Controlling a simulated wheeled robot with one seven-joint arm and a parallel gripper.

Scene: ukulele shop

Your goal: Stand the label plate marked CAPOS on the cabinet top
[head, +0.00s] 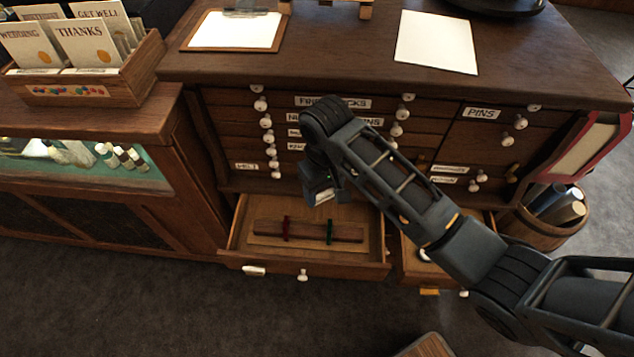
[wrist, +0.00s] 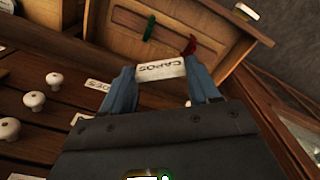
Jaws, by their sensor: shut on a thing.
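The white label plate marked CAPOS (wrist: 161,71) is held between the two blue-grey fingers of my gripper (wrist: 163,84) in the wrist view. My gripper is shut on it. In the head view my gripper (head: 323,196) is in front of the cabinet's drawer fronts, above the back of an open drawer, and part of a white plate (head: 324,197) shows at its tip. The dark wooden cabinet top (head: 345,60) is above and behind my gripper.
The open drawer (head: 375,270) holds a wooden bar with a red and a green clamp. Another open drawer (head: 413,266) is to its right. A clipboard (head: 237,31) and a white sheet (head: 436,42) lie on the cabinet top, with bare wood between and in front of them.

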